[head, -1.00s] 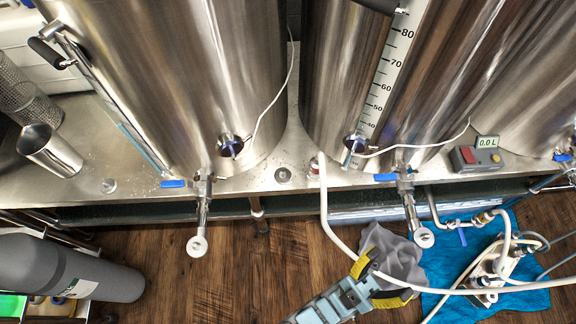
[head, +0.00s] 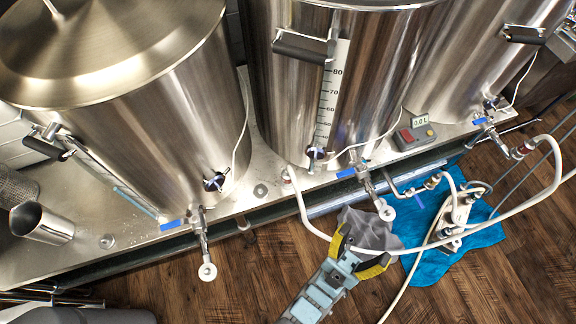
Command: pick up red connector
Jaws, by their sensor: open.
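Another reddish-brown hose fitting (head: 521,151) is at the right kettle's valve. My gripper (head: 366,246) has yellow-edged fingers spread apart, over the grey cloth and below the middle kettle's outlet. It looks empty and lies to the right of and below the bench fitting. The white hose passes by its fingers; contact cannot be told.
Large steel kettles stand on the bench (head: 110,242). The middle kettle's outlet valve (head: 375,190) juts out above the gripper. A pump (head: 457,215) with hoses sits on a blue cloth (head: 486,238). A grey display box (head: 415,136) is on the bench. Wooden floor lies open below.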

